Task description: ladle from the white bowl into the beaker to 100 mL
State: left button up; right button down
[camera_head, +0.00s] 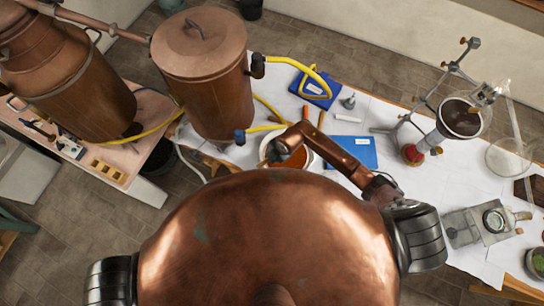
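A white bowl (308,160) with orange-red contents stands on the white-covered table, partly hidden by my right arm and copper body. My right arm reaches in from the right and ends over the bowl's left side. Its gripper is at or near this end (273,152), too small and covered to show its fingers or anything held. I cannot make out a ladle. No vessel is clearly the beaker; a small round vessel (494,220) sits on a grey plate at the right. My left gripper is not in view.
Blue flat items (352,152) lie beside the bowl. A copper drum (205,75) with yellow hoses stands left of it. A metal stand holds a glass vessel of dark contents (460,118); a conical flask (508,158) is right of it. Bare white cover lies between.

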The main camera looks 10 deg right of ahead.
jog(key=shift+r, duration=0.1)
jog(key=shift+r, duration=1.4)
